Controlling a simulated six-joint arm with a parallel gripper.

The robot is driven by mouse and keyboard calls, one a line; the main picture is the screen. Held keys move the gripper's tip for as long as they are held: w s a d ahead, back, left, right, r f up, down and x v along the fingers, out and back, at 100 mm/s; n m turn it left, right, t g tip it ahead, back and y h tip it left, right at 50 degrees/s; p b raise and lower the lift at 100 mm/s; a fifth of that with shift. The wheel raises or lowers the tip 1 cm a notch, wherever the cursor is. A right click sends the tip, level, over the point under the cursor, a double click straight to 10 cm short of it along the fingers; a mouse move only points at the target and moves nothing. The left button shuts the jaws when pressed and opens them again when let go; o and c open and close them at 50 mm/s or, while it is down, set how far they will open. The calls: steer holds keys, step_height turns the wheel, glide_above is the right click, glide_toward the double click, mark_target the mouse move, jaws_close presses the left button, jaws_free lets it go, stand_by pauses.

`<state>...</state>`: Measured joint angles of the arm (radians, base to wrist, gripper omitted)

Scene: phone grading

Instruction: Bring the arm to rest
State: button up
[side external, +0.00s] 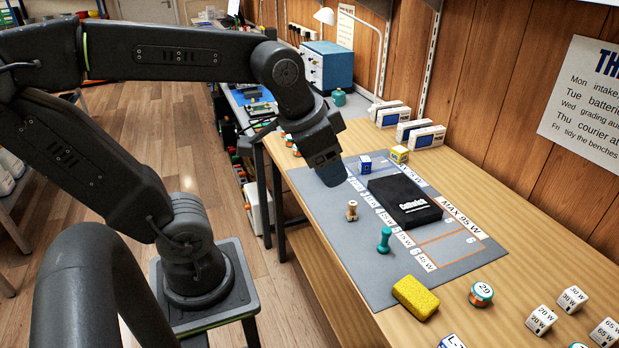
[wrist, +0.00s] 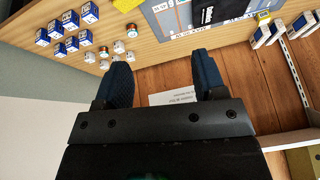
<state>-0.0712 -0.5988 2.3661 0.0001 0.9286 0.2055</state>
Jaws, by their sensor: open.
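My gripper (side external: 333,172) hangs from my raised arm above the far left part of the grey mat (side external: 375,290) in the side view. In the wrist view my gripper (wrist: 162,75) shows two dark blue fingers set wide apart with nothing between them. A black case (side external: 404,201) lies flat on the mat to the right of my gripper. A small blue and white cube (side external: 365,164) stands close to my gripper's right. Whether the fingertips are clear of the mat is hard to judge in the side view.
A wooden figure (side external: 352,210) and a teal peg (side external: 385,239) stand on the mat. A yellow sponge (side external: 416,297) lies at its near edge. White labelled cubes (side external: 541,320) stand at the bench's near right. White boxes (side external: 427,137) line the wall side. A lamp (side external: 325,16) stands behind.

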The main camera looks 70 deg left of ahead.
steer(key=shift+n, duration=0.8)
steer(key=s, duration=0.1)
steer(key=s+d+f, duration=0.1)
steer(key=s, duration=0.1)
steer(key=shift+s+d+f, duration=0.3)
steer(key=shift+d+f, duration=0.05)
steer(key=shift+f, duration=0.05)
